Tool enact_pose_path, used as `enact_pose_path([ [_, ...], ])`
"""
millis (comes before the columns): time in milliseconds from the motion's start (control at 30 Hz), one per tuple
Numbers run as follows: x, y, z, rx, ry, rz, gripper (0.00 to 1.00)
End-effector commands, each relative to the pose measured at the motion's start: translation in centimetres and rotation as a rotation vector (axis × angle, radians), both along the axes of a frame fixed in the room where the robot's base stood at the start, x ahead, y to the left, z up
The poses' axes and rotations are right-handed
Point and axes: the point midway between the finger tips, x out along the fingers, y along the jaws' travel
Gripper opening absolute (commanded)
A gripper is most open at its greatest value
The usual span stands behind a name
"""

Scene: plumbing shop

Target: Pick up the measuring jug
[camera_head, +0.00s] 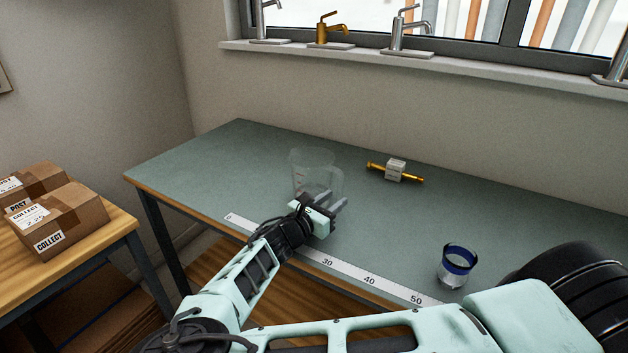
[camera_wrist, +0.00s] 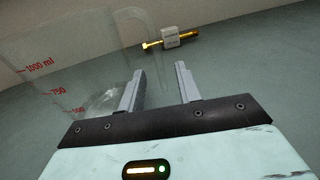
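The measuring jug (camera_head: 309,165) is clear and stands upright on the green table top, its handle (camera_head: 337,184) on the right side. In the wrist view the jug (camera_wrist: 75,75) fills the left part, with red marks such as 1000 ml and 750. My gripper (camera_head: 340,202) is just in front of the jug at its handle side and hides part of its lower body. In the wrist view my gripper (camera_wrist: 160,82) is open, with a gap between the fingers. The left finger overlaps the jug's handle side; I cannot tell whether it touches.
A brass fitting with a white label (camera_head: 395,170) lies behind and right of the jug. A blue-banded roll or cup (camera_head: 457,265) stands near the front right. A ruler strip (camera_head: 345,269) runs along the front edge. Boxes (camera_head: 58,219) sit on the left table. Taps (camera_head: 330,32) line the sill.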

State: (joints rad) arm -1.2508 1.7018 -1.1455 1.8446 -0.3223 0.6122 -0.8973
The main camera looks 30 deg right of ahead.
Motion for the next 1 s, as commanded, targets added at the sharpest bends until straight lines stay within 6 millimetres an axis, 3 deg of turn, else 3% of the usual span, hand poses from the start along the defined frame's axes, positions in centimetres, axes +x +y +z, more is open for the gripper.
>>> enact_pose_path([
  [200,1.0,-2.7,0.1,-0.001,0.001,0.0,0.34],
  [467,1.2,-3.0,0.0,0.0,0.0,0.001,0.34],
  [500,1.2,-3.0,0.0,0.0,0.0,0.0,0.31],
  [600,1.1,-3.0,0.0,0.0,0.0,0.0,0.04],
  [633,1.1,-3.0,0.0,0.0,0.0,0.0,0.0],
  [1000,1.1,-3.0,0.0,0.0,0.001,0.0,0.0],
])
